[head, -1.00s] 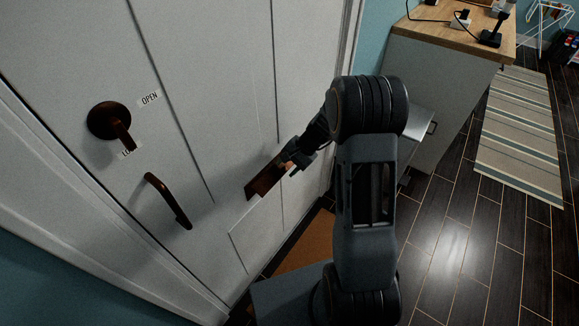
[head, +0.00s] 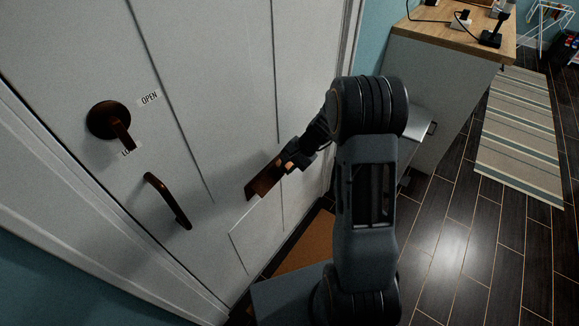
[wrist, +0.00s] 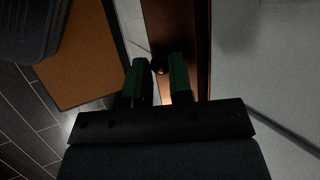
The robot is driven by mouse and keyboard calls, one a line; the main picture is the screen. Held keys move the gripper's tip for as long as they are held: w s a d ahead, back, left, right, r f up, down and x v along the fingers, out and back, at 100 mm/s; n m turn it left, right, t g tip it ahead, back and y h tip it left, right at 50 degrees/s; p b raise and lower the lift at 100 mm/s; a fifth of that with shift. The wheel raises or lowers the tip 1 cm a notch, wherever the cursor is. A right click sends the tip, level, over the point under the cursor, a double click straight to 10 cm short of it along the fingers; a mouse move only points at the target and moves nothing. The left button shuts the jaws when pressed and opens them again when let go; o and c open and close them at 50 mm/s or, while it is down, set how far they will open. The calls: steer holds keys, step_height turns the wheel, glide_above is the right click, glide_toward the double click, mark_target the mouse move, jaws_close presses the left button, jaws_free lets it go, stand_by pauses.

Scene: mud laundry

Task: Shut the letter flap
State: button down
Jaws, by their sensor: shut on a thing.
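The letter flap (head: 262,183) is a copper-brown plate low on the white door. In the wrist view its brown metal (wrist: 180,25) runs up beyond my fingertips. My gripper (head: 288,162) is at the right end of the flap.
A dark lever handle (head: 108,122) and a curved pull handle (head: 167,200) are on the door (head: 200,60) to the left. A brown mat (head: 308,245) lies below. A cabinet (head: 430,80) stands right of the door.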

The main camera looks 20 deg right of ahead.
steer(key=f+n+t+y+b, duration=0.1)
steer(key=f+t+y+b, duration=0.1)
steer(key=b, duration=0.8)
steer(key=f+n+t+y+b, duration=0.1)
steer(key=f+t+y+b, duration=0.1)
steer(key=b, duration=0.8)
steer(key=w+f+n+t+y+b, duration=0.1)
steer(key=t+y+b, duration=0.2)
steer(key=b, duration=0.7)
steer(key=shift+a+f+t+y, duration=0.35)
steer(key=shift+f+t+y, duration=0.05)
steer(key=shift+y, duration=0.3)
steer(key=shift+w+r+n+b, duration=0.15)
steer(key=shift+n+b, duration=0.15)
steer(key=shift+b, duration=0.5)
steer(key=shift+a+y, duration=0.1)
steer(key=shift+y, duration=0.2)
